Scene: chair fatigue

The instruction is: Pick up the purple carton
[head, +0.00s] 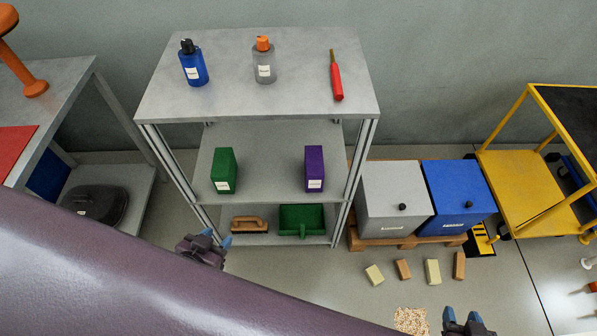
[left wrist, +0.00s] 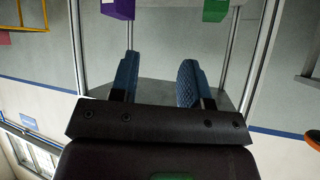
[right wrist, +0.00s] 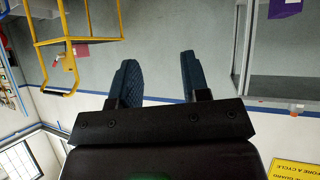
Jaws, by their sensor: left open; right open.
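The purple carton (head: 314,168) stands upright on the middle shelf of the grey rack, toward its right side. Its lower part shows at the top edge of the left wrist view (left wrist: 118,9) and at the top right of the right wrist view (right wrist: 285,8). My left gripper (head: 218,244) is open and empty, low in front of the rack's left side, apart from the carton; its blue fingers also show in the left wrist view (left wrist: 158,75). My right gripper (head: 463,318) is open and empty at the bottom right, far from the carton; its fingers show in the right wrist view (right wrist: 158,75).
A green carton (head: 223,170) stands left on the same shelf (head: 265,165). Bottles and a red-handled tool (head: 336,80) are on the top shelf (head: 225,100). Grey (head: 393,200) and blue (head: 458,195) bins stand right of the rack. Wooden blocks (head: 403,269) lie on the floor.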

